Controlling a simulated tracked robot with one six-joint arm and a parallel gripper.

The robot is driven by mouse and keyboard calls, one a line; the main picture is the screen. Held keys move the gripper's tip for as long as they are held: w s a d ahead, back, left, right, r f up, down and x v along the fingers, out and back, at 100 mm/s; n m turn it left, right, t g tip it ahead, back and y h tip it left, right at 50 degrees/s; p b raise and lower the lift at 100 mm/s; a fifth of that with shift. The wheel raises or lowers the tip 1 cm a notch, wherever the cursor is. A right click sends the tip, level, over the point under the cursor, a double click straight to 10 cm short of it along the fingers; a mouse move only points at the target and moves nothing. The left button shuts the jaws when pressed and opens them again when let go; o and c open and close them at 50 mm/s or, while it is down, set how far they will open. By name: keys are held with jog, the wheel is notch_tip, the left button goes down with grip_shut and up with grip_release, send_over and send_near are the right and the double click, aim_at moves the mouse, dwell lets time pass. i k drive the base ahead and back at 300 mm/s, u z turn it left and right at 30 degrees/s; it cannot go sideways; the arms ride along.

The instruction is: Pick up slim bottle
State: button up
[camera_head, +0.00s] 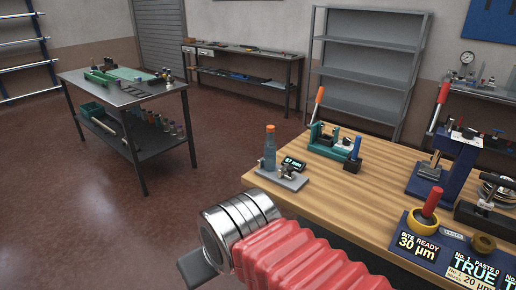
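A slim blue bottle (270,152) with an orange cap stands upright at the near left corner of the wooden workbench. It is on or right beside a small grey metal plate with fittings. My arm, with red ribbed bellows and silver rings, fills the bottom centre, below and in front of the bottle. A dark grey part (196,268) shows at its left end, apart from the bottle. It may belong to my gripper; no fingertips can be made out, so its opening is hidden.
A metal table (130,98) stands at left. The floor between is clear.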

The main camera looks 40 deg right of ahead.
aim_at(270, 146)
jog(key=z, duration=0.15)
jog(key=i, duration=1.35)
jog(key=z, duration=0.65)
